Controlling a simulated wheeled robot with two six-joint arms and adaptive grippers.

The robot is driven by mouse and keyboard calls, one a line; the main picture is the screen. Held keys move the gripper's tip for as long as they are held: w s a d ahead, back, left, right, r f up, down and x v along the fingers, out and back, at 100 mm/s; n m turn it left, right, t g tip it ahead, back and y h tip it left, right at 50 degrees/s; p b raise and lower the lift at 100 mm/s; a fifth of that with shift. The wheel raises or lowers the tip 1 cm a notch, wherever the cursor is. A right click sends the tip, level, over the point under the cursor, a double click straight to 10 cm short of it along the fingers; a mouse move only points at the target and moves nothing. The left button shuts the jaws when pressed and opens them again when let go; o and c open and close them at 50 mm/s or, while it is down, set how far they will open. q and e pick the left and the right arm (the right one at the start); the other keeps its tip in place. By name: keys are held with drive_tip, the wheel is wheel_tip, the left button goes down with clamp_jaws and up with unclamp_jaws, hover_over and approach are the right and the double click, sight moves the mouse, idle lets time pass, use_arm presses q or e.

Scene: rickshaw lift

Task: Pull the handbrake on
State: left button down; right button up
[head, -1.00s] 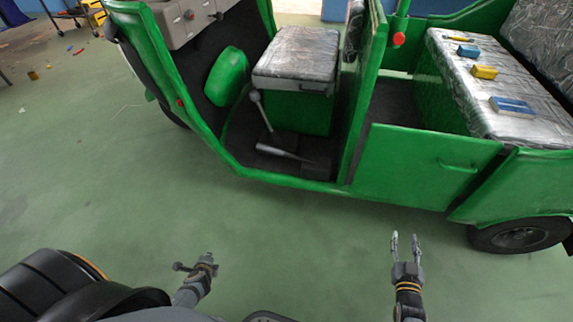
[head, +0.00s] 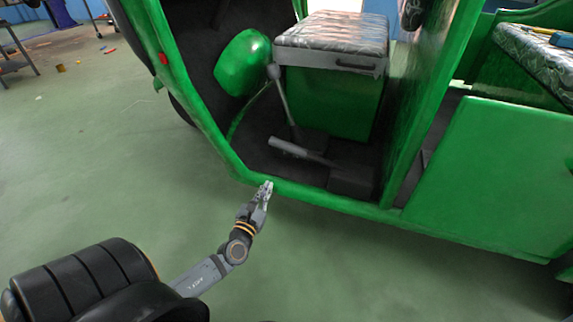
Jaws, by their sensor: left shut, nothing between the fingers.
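The handbrake lever (head: 300,151) lies low on the dark cab floor of the green rickshaw, its grey grip pointing left and its base at the right. An upright lever with a round knob (head: 282,98) stands just behind it. My left gripper (head: 266,188) is shut and empty. In the picture it is at the cab's lower green sill, below and left of the handbrake grip, and apart from it. My right gripper is out of view.
The driver's seat (head: 332,38) stands behind the levers. The green sill (head: 310,197) edges the cab opening, with a front post at the left and a door post (head: 425,90) at the right. A green side panel (head: 500,175) is further right. The floor in front is clear.

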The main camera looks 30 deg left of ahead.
use_arm(q)
drive_tip(key=shift+r, duration=0.1)
drive_tip(key=b+x, duration=0.1)
drive_tip(key=x, duration=0.8)
drive_tip(key=shift+w+a, duration=0.1)
drive_tip(key=shift+w, duration=0.15)
drive_tip(key=r+p, duration=0.1)
drive_tip(key=w+r+p, duration=0.1)
drive_tip(key=r, duration=0.1)
drive_tip(key=shift+d+r, duration=0.2)
drive_tip(key=shift+w+d+r, duration=0.1)
drive_tip(key=shift+w+r, duration=0.05)
drive_tip(key=shift+w, duration=0.05)
